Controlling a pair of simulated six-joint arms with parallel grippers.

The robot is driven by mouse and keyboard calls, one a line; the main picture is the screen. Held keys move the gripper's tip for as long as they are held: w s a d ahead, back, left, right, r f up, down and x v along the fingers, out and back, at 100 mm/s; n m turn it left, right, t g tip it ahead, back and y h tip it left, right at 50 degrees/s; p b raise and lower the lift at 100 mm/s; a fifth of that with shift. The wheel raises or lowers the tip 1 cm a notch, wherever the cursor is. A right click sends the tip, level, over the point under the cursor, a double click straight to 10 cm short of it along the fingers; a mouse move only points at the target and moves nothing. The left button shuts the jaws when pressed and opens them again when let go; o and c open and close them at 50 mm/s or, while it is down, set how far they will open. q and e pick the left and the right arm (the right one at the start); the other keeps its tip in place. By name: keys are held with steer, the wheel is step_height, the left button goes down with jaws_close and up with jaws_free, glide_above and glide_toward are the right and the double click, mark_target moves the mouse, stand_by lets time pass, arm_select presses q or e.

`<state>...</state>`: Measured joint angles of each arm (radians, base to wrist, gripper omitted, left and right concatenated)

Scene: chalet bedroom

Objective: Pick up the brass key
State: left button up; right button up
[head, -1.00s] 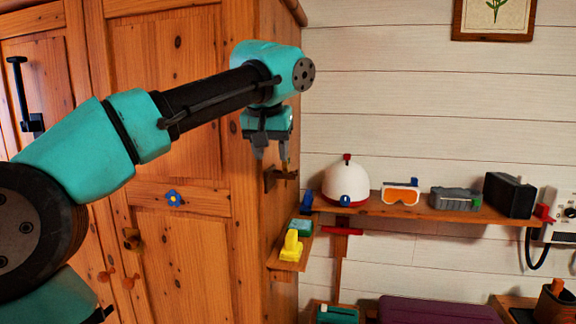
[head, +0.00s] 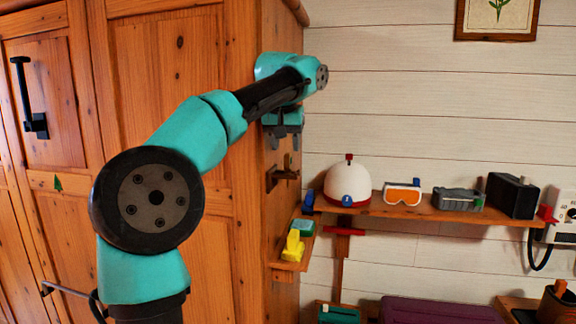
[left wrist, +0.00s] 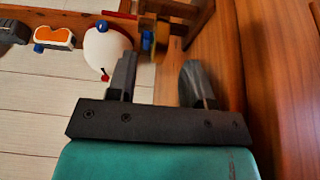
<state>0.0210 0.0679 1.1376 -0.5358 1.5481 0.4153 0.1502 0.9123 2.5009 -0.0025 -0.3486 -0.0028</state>
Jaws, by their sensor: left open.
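My left gripper (head: 284,141) is open beside the right side of the wooden wardrobe, fingers pointing down, just above a dark wooden peg holder (head: 282,178) on that side. The left wrist view shows its two fingers (left wrist: 160,65) apart, with nothing held between them. A small brass-coloured piece (left wrist: 161,42) shows beyond the fingertips there, beside a blue item. I cannot tell whether it is the brass key. I cannot make out a clear key shape in the head view. My right gripper is not in view.
A wall shelf (head: 420,213) holds a white helmet (head: 347,186), orange goggles (head: 403,193), a grey device (head: 458,199) and a black box (head: 512,196). A small side shelf (head: 289,265) holds a yellow item (head: 293,245). The wardrobe (head: 236,200) bounds the left; wall space above the shelf is free.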

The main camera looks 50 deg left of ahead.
mark_target(288, 154)
arm_select(q)
steer(key=shift+w+a, duration=0.1)
steer(key=shift+w+a, duration=0.1)
steer(key=shift+w, duration=0.1)
steer(key=shift+x, duration=2.55)
steer(key=shift+c, duration=0.2)
jaws_close()
